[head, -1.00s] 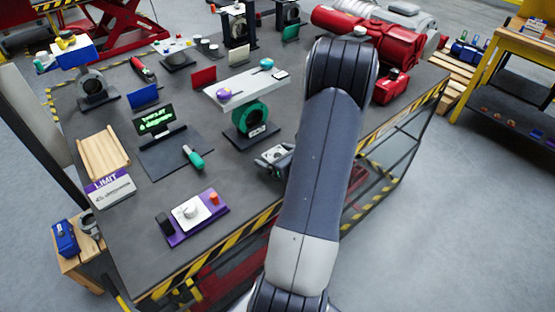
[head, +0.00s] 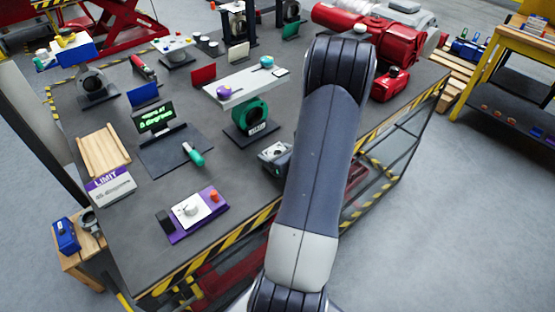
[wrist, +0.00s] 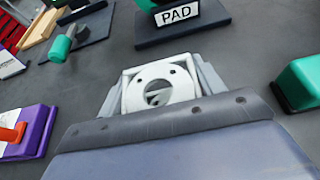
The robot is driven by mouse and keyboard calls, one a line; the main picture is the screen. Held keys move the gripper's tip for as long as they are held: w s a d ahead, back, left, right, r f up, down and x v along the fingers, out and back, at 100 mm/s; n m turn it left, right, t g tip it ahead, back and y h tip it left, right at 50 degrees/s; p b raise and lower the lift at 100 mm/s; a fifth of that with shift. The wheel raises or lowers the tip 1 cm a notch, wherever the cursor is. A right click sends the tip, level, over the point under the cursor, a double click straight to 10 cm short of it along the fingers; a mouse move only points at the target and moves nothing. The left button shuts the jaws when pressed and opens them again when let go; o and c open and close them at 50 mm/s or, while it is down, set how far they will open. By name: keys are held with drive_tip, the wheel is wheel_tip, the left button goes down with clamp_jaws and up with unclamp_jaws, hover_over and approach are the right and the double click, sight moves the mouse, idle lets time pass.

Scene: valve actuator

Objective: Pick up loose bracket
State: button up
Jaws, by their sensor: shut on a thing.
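The loose bracket (wrist: 158,91) is a pale grey-white plate with a large round hole and small bolt holes. In the wrist view it sits between the two fingers of my gripper (wrist: 160,84), which is shut on it. In the head view the bracket (head: 272,151) shows just left of my forearm, near the table's front edge. My forearm hides most of my gripper there. I cannot tell whether the bracket touches the table top.
A purple control box (head: 193,216) and a green-handled tool (head: 193,154) lie to the left. A green block (wrist: 301,82) is at right in the wrist view. Grey table top (head: 240,178) lies between.

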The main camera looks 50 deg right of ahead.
sight(274, 150)
drive_tip(key=shift+c, duration=0.6)
drive_tip(key=shift+r, duration=0.2)
drive_tip(key=shift+r, duration=4.9)
